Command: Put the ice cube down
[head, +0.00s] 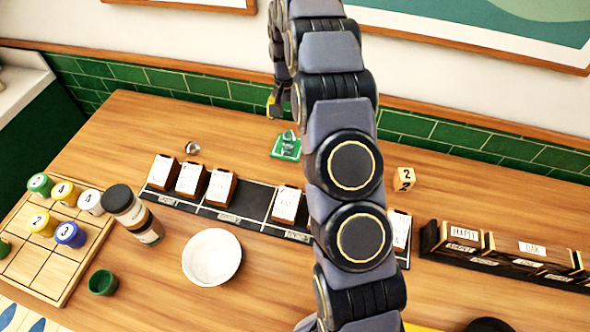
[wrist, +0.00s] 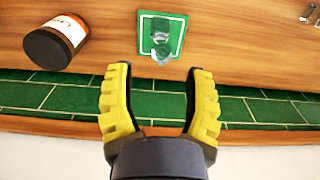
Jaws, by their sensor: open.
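A small clear, glassy piece, which looks like the ice cube (head: 289,138), rests on a green square mat with a pale border line (head: 277,154). In the wrist view the clear piece (wrist: 161,52) sits on the mat (wrist: 178,20), and its green tint makes its outline hard to tell. My gripper (head: 272,108) is at the back of the table near the tiled wall, behind the mat in the head view. In the wrist view its two yellow fingers (wrist: 160,72) are wide apart with nothing between them, and the clear piece lies just beyond the tips.
A dark jar (wrist: 50,45) lies or stands beside the mat in the wrist view. A small silvery object (head: 192,148) is left of the mat.

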